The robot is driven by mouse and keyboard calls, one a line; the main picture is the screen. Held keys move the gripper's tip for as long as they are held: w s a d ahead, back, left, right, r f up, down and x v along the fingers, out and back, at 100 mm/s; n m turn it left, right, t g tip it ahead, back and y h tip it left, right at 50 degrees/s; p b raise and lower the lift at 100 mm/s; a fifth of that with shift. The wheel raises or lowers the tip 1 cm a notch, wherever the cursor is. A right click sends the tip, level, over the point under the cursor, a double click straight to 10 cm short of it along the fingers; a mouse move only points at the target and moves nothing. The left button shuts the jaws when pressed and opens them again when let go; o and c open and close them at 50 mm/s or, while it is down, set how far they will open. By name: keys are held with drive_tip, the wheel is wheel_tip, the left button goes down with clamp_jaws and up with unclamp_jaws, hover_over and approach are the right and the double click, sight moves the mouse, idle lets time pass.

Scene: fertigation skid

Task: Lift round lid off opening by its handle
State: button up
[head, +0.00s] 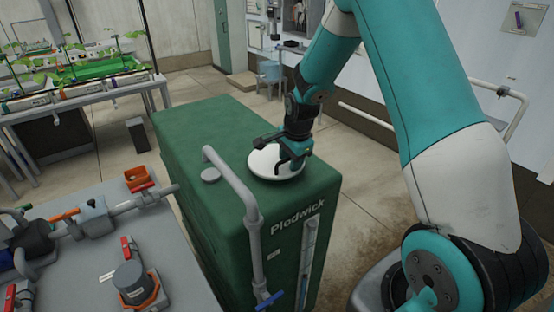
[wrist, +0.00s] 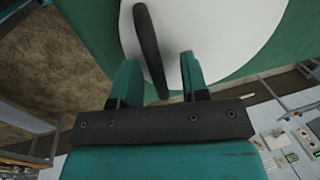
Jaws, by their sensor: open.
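The round white lid (head: 276,163) lies on top of the green tank (head: 200,130), near its right end. In the wrist view the white lid (wrist: 225,30) fills the upper middle, with its dark bar handle (wrist: 150,50) across it. My gripper (head: 285,157) is over the lid. In the wrist view my gripper (wrist: 162,75) is open, and the near end of the handle shows in the gap between its two fingers. I cannot tell whether either finger touches the handle. In the head view my gripper hides most of the handle.
A grey pipe (head: 238,190) rises and bends beside the lid, left of my gripper. A small grey cap (head: 211,174) sits on the tank top. A grey bench (head: 80,265) with valves stands at the lower left. Open floor lies behind the tank.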

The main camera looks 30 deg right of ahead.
clamp_jaws()
drive_tip(key=shift+r, duration=0.1)
